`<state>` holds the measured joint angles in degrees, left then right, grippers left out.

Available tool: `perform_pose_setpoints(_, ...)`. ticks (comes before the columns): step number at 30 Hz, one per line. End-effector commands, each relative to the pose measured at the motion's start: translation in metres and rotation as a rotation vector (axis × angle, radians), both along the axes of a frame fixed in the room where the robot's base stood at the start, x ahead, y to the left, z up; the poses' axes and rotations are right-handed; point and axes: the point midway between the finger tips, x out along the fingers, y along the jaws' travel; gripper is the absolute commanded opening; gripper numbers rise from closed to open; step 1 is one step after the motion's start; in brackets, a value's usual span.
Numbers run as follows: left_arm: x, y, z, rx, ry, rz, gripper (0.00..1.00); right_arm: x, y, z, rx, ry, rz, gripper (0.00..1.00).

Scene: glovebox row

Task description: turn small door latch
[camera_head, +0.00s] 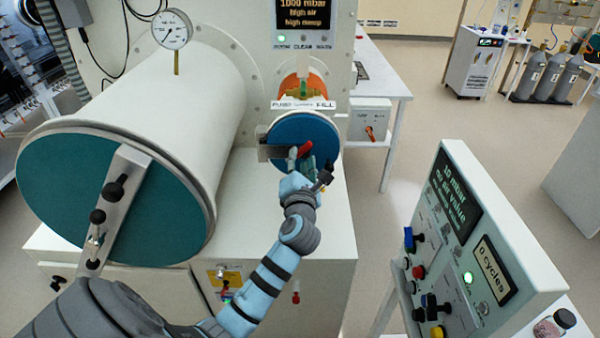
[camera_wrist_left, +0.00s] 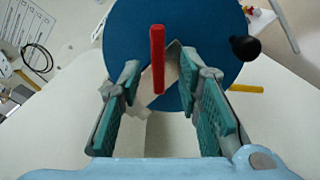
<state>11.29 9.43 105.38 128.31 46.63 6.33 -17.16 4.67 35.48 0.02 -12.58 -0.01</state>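The small round blue door (camera_head: 300,130) is on the small chamber in the middle of the head view and fills the top of the left wrist view (camera_wrist_left: 205,25). Its latch has a red handle (camera_head: 305,148), which stands upright in the left wrist view (camera_wrist_left: 157,60). My left gripper (camera_head: 302,163) is in front of the door. In the left wrist view its teal-padded fingers (camera_wrist_left: 158,82) are open, one each side of the red handle, with gaps on both sides. A black knob (camera_wrist_left: 245,48) sits at the door's right. My right gripper is out of view.
A large white cylinder chamber (camera_head: 190,105) with a teal door (camera_head: 160,220) and black-knobbed bar stands at the left. A control panel (camera_head: 470,240) with buttons stands at the right front. Open floor lies between the panel and the white cabinet.

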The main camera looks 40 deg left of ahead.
Motion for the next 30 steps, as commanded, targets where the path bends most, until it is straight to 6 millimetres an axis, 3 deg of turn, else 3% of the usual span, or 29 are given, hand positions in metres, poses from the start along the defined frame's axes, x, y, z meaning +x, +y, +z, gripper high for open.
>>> perform_pose_setpoints(3,-0.028,-0.021,-0.002,-0.007,0.001,-0.001,0.32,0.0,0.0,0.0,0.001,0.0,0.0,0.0)
perform_pose_setpoints(9,-0.058,-0.044,-0.001,-0.004,0.002,0.001,0.32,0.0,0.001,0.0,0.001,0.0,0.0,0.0)
perform_pose_setpoints(30,-0.062,-0.046,0.0,0.0,0.001,0.002,0.32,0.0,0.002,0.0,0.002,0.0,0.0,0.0)
